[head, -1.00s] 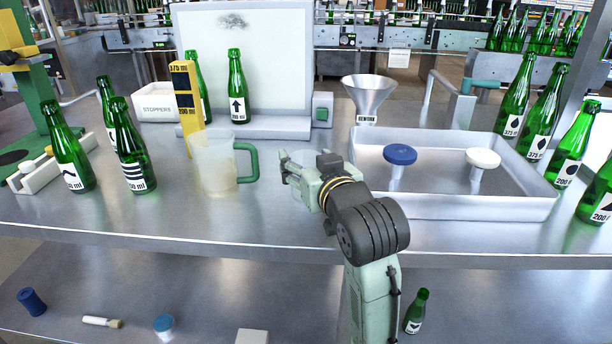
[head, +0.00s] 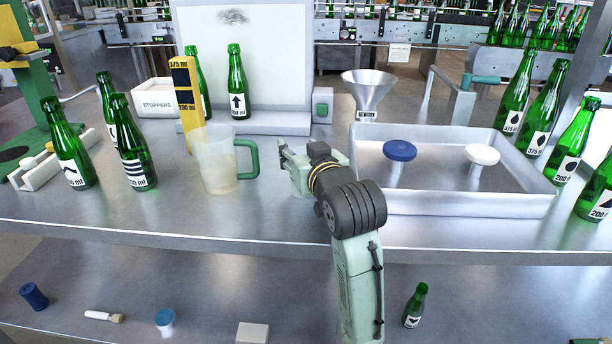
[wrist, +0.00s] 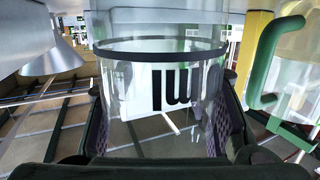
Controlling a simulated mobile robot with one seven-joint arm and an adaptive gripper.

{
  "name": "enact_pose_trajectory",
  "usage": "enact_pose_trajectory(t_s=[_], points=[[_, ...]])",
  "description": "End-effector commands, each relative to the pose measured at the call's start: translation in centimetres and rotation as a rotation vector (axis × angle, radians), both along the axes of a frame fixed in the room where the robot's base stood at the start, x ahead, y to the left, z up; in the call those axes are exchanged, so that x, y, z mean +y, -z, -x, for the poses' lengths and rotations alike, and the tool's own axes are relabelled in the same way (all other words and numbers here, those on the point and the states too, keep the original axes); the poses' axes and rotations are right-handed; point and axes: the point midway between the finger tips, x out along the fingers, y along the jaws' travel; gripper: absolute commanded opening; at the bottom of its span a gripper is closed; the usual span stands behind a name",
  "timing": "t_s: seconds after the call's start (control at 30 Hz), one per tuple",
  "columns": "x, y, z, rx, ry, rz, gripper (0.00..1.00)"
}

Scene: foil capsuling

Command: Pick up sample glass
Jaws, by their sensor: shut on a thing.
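The sample glass (wrist: 160,75) is a clear, see-through cylinder with a dark ring around it, filling the middle of the wrist view. Dark marks show on or through its wall. My gripper (wrist: 163,128) is shut on it, with a dark textured pad on each side of the glass. In the head view my gripper (head: 284,160) is above the table, just right of the jug's green handle. I cannot make out the glass in the head view.
The frosted jug (head: 215,165) stands close left of my gripper. The steel tray (head: 450,202) with blue and white stoppered pieces lies to the right, and a funnel (head: 368,90) behind it. Green bottles (head: 133,145) stand at the left. The front table strip is clear.

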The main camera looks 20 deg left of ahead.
Motion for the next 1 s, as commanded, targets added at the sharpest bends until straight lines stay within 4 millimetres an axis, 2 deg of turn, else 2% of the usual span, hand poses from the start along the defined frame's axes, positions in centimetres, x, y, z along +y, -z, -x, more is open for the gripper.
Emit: enact_pose_trajectory(t_s=[0.27, 1.0], points=[[-0.01, -0.01, 0.0, 0.0, 0.0, 0.0, 0.14], [-0.02, -0.05, 0.0, -0.001, 0.0, -0.001, 0.1]])
